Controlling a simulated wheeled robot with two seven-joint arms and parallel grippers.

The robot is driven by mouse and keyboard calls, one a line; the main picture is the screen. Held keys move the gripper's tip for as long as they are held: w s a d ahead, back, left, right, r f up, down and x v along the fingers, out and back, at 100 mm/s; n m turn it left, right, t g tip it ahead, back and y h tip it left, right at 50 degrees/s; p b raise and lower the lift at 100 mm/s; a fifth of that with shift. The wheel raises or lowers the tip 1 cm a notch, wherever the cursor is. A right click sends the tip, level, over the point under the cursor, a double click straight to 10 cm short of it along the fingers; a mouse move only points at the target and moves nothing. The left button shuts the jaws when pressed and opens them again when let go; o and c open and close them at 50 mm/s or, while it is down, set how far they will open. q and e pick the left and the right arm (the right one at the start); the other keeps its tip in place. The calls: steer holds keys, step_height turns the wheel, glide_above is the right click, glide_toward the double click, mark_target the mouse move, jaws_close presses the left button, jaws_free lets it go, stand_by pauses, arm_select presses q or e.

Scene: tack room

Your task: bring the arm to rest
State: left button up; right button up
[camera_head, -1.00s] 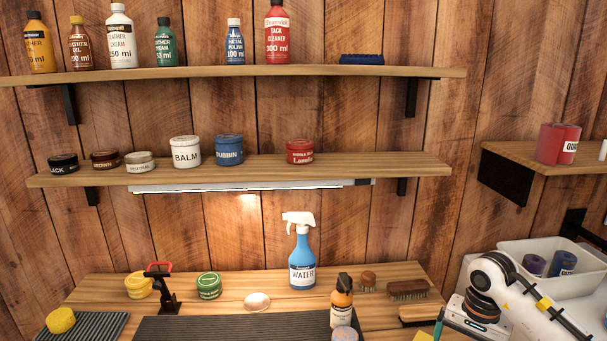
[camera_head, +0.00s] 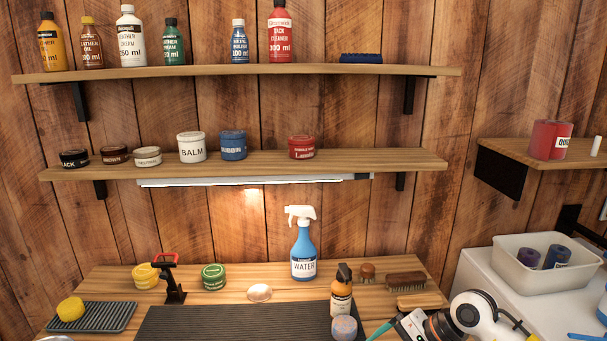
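My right arm (camera_head: 475,311) reaches in from the lower right corner, low over the right end of the wooden bench. Its white and dark wrist parts (camera_head: 412,325) show near the bottom edge, beside a teal strip (camera_head: 381,328). I cannot tell whether that strip is held or part of the gripper. The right fingertips are not clear, so open or shut does not show. My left gripper is not in view; only a small pale shape shows at the bottom left edge.
Near the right arm are an amber bottle (camera_head: 341,299), a round pale-topped jar (camera_head: 344,328) and a brown brush (camera_head: 406,282). A blue spray bottle (camera_head: 303,262) stands behind. A white bin (camera_head: 525,286) sits at right. The dark ribbed mat (camera_head: 230,322) is largely clear.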

steer(key=s+a+r+m+t+y, duration=0.1)
steer(key=s+a+r+m+y, duration=0.15)
steer(key=a+y, duration=0.4)
steer(key=a+r+m+t+y, duration=0.4)
steer(key=a+r+m+t, duration=0.15)
steer(key=r+m, duration=0.25)
steer(key=d+r+m+t+h, duration=0.35)
steer(key=m+t, duration=0.55)
steer(key=m, duration=0.5)
steer(key=s+d+f+m+g+h, duration=0.1)
steer(key=s+d+f+m+h, duration=0.1)
steer(key=d+f+m+h, duration=0.8)
steer(key=s+d+f+m+g+h, duration=0.1)
steer(key=s+d+f+m+h, duration=0.3)
steer(key=m, duration=1.2)
steer(key=s+a+f+m+g, duration=0.1)
steer(key=s+f+m+g, duration=0.45)
steer(key=s, duration=0.35)
steer(key=s+a+f+m+g, duration=0.2)
steer(key=s+f+m+g, duration=0.2)
steer(key=s+f+g, duration=0.4)
step_height(320, 180, down, 24)
steer(key=s, duration=0.2)
steer(key=s+d+f, duration=0.3)
steer(key=s+f, duration=1.2)
steer(key=s, duration=0.1)
steer(key=shift+s+f+g, duration=0.2)
steer(key=shift+f+g, duration=0.15)
steer(key=shift+g, duration=0.05)
